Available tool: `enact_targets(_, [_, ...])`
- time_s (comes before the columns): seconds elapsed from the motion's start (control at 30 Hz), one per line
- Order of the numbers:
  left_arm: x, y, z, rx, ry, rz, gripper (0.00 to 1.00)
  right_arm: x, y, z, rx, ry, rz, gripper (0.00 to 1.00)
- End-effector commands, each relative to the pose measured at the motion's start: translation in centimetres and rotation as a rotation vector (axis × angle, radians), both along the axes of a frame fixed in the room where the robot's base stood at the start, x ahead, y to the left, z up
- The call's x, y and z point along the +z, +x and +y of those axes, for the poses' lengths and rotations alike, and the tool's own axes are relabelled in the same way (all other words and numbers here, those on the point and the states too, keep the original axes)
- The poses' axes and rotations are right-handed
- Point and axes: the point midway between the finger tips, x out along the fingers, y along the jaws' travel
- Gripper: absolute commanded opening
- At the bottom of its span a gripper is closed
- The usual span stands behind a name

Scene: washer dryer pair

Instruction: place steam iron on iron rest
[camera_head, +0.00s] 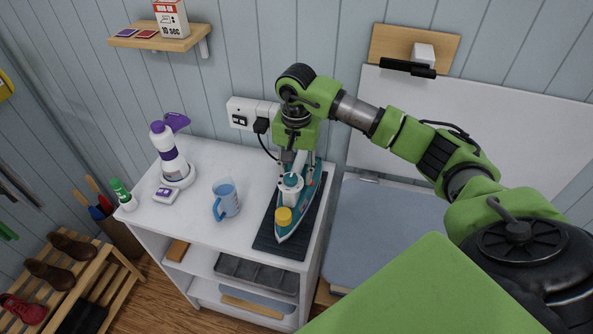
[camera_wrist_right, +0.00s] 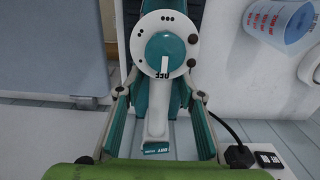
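The steam iron (camera_head: 297,205), teal and white with a yellow cap, lies over a dark ridged mat that looks like the iron rest (camera_head: 267,240). Its nose points toward the front edge of the white cabinet top. Whether its whole sole touches the mat is hard to tell. My right gripper (camera_head: 291,162) is at the rear of the iron. In the right wrist view my right gripper (camera_wrist_right: 160,97) has its fingers apart on both sides of the white handle (camera_wrist_right: 157,118), with gaps visible. The iron's teal dial (camera_wrist_right: 165,53) is beyond. My left gripper is not in view.
A blue measuring jug (camera_head: 225,199) stands left of the mat, with a purple-and-white bottle (camera_head: 168,150) farther left. A wall socket (camera_head: 250,114) with a plugged black cord is behind. A shoe rack (camera_head: 85,285) stands at lower left.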

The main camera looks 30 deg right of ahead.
Motion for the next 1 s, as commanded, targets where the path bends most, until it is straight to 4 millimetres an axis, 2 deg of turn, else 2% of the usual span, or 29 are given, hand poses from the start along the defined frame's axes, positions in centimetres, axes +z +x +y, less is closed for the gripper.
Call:
enact_targets(0.37, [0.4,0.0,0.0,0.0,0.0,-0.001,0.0,0.5,0.0,0.0,0.0,0.0,0.0,0.35])
enact_targets(0.43, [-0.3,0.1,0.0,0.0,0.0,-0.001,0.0,1.1,0.1,0.0,0.0,0.0,-0.004,0.35])
enact_targets(0.8, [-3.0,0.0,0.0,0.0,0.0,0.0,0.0,8.5,0.2,0.0,0.0,0.0,-0.006,0.35])
enact_targets(1.0, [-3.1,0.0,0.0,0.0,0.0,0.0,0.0,11.4,0.1,0.0,-0.001,-0.001,-0.002,0.35])
